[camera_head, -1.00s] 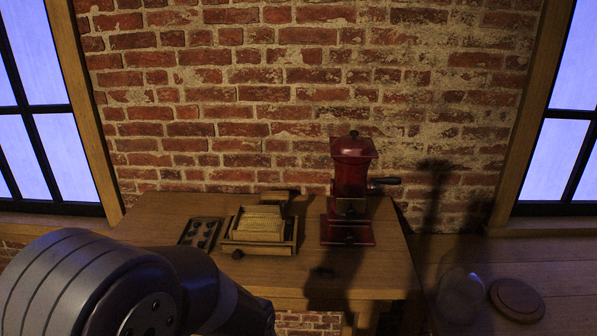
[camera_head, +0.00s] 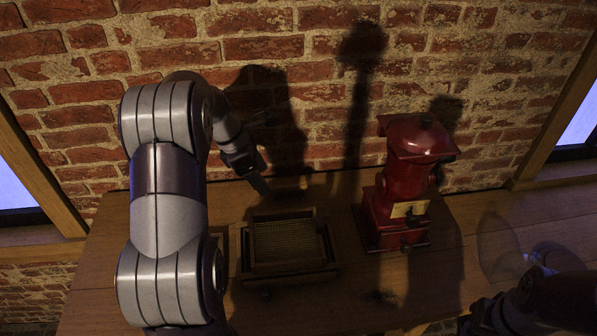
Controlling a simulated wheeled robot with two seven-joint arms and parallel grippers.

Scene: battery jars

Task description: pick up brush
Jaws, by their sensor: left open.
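My left arm reaches up over the table, and my left gripper (camera_head: 259,181) is at its far end, pointing down to the right. It is open, above the back of the table behind a wooden tray. I see nothing between its fingers. I cannot make out a brush for certain; the area behind the tray is in deep shadow. My right arm shows dark at the lower right, with what looks like its gripper (camera_head: 543,262) near a glass jar; its fingers are too dark to read.
The wooden tray (camera_head: 246,277) with a ribbed light insert sits mid-table. A red grinder (camera_head: 408,165) with a drawer stands to its right. The clear glass jar (camera_head: 494,245) is farther right. A brick wall (camera_head: 330,40) closes off the back.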

